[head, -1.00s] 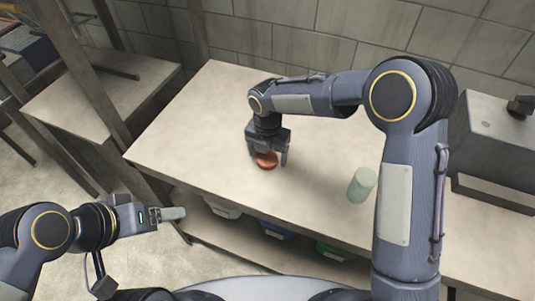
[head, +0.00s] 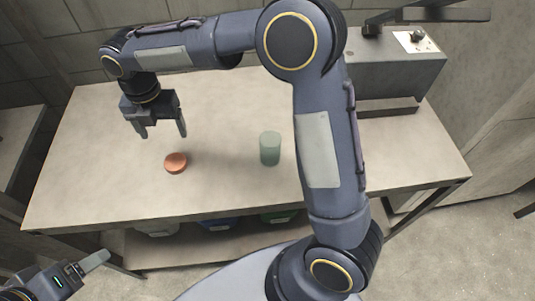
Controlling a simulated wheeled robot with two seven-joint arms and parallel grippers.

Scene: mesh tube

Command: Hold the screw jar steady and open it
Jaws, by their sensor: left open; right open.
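The screw jar's pale green cylinder (head: 270,148) stands upright on the table. A round orange lid (head: 176,163) lies flat on the table to its left, apart from it. My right gripper (head: 162,134) hangs behind and above the lid, fingers pointing down, open and empty. My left gripper (head: 97,262) is at the lower left, off the table's front edge, open and far from both jar and lid; only one pale finger shows clearly.
The pale table (head: 225,190) is clear around the jar and lid. A grey box-shaped machine (head: 390,72) stands at the back right. Bins, including a blue one (head: 220,224) and a green one (head: 278,215), sit below the tabletop.

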